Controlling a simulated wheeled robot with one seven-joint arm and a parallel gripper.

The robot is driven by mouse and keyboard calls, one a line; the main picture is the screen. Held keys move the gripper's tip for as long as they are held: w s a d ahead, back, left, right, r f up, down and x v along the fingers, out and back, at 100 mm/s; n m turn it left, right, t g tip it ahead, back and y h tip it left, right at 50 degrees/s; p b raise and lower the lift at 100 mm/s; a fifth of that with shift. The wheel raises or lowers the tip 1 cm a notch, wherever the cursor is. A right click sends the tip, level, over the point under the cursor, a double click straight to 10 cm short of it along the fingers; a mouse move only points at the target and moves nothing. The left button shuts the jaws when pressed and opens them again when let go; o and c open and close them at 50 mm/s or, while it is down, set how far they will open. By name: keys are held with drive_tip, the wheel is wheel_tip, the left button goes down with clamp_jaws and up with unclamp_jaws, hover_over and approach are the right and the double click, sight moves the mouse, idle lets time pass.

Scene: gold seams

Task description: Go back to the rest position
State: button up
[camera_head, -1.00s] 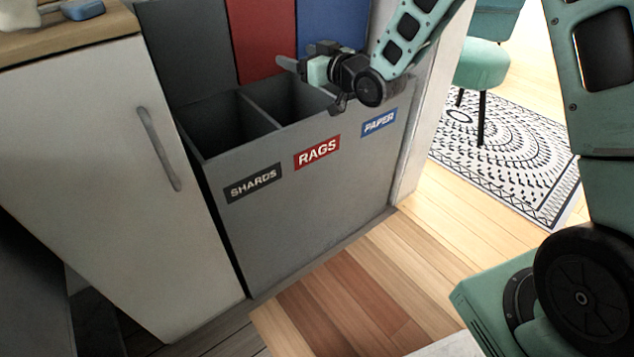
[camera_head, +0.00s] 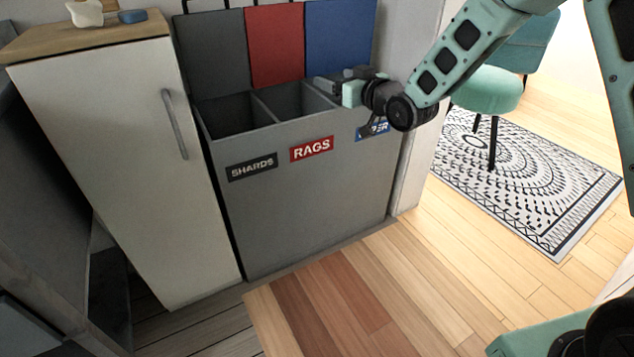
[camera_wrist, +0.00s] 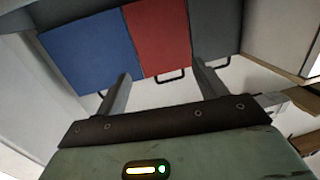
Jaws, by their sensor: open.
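My gripper (camera_head: 328,87) is at the right part of the sorting bin (camera_head: 310,215), over the compartment labelled PAPER, in the head view. In the wrist view my gripper (camera_wrist: 160,92) has its two fingers wide apart with nothing between them. The blue lid (camera_wrist: 88,50) and red lid (camera_wrist: 158,38) stand raised beyond the fingers. My arm reaches in from the upper right and partly covers the PAPER label (camera_head: 372,130).
A white cabinet (camera_head: 105,170) with a wooden top stands left of the bin, bearing a white object (camera_head: 86,12) and a blue one (camera_head: 132,16). A teal chair (camera_head: 490,88) and patterned rug (camera_head: 530,180) are at the right. The wooden floor in front is clear.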

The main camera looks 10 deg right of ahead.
drive_tip(key=shift+a, duration=0.1)
drive_tip(key=s+a+f+g+h, duration=0.1)
drive_tip(key=s+a+f+g, duration=0.1)
drive_tip(key=s+a+g, duration=0.6)
drive_tip(key=s+d+f+n+g+h, duration=0.1)
drive_tip(key=s+d+g+h, duration=0.2)
drive_tip(key=s, duration=1.6)
drive_tip(key=s+d+f+n+g+h, duration=0.1)
drive_tip(key=s+d+f+g+h, duration=0.2)
drive_tip(key=s, duration=1.6)
wheel_tip(320, 180, up, 37)
drive_tip(key=a+g+p, duration=0.1)
drive_tip(key=p, duration=3.4)
drive_tip(key=shift+a+f+g, duration=0.15)
drive_tip(key=shift+g, duration=0.15)
